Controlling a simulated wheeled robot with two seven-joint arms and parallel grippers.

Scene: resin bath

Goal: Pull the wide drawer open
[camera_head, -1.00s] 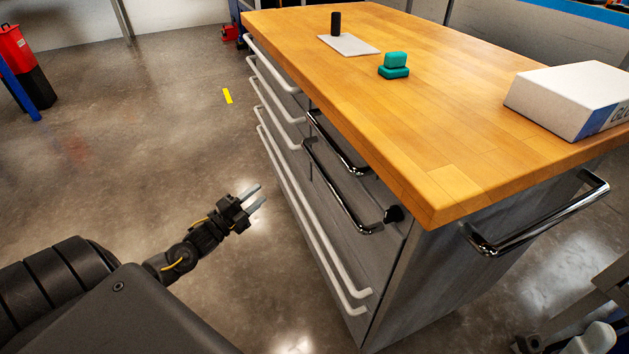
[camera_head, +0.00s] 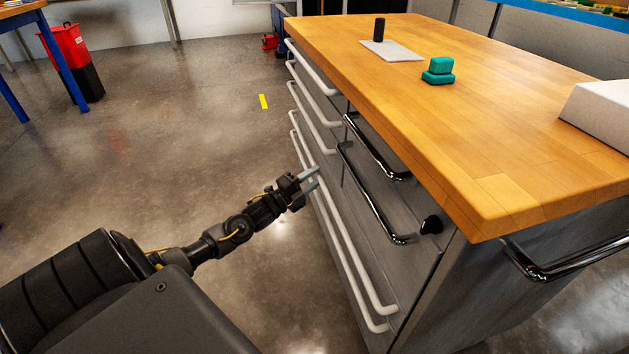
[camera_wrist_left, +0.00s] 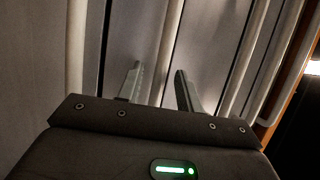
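The wide drawers are in the lower part of the grey cabinet under the wooden top, with two long white bar handles running almost parallel. The upper long handle (camera_head: 384,308) and the lower long handle (camera_head: 378,327) end near the cabinet's front corner. My left gripper (camera_head: 315,179) is open beside these handles, with its fingertips pointing at the cabinet. In the left wrist view, the two fingers (camera_wrist_left: 160,88) stand apart, and a pale bar (camera_wrist_left: 171,45) runs through the gap between them. I cannot tell whether they touch it. My right gripper is not in view.
Shorter white handles (camera_head: 318,82) and black shiny handles (camera_head: 375,200) sit higher on the cabinet front. A black knob (camera_head: 431,225) is near the corner. The top holds a green object (camera_head: 438,72) and a white box (camera_head: 600,112).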

